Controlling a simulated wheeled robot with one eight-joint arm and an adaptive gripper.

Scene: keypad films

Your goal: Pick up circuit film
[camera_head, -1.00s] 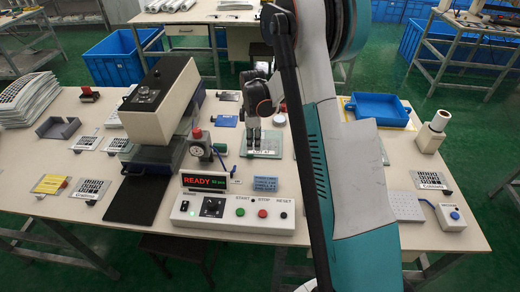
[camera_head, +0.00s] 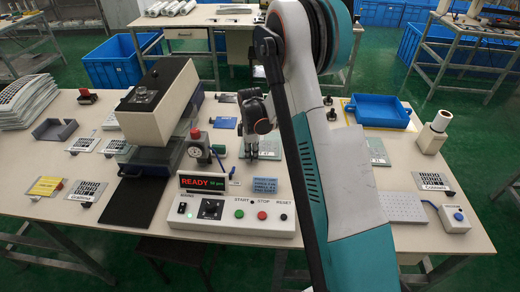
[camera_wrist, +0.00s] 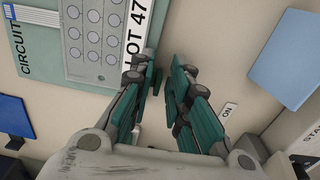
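The circuit film (camera_wrist: 92,32), a grey-green sheet with round key marks, lies flat on the table. It has a "CIRCUIT" edge and a white "LOT 47" label. In the head view, the circuit film (camera_head: 270,147) shows right of my gripper (camera_head: 251,154), which hides part of it. In the wrist view, my gripper (camera_wrist: 167,62) has two teal fingers with a narrow empty gap between them. The fingertips are beside the film's label edge. I cannot tell whether they touch the table.
The control box (camera_head: 233,219) with a READY display (camera_head: 205,184) stands in front. A blue card (camera_head: 265,185) is behind its right part. The press (camera_head: 158,105) and a small gauge stand (camera_head: 197,148) are to the left. A blue tray (camera_head: 377,111) sits at the right.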

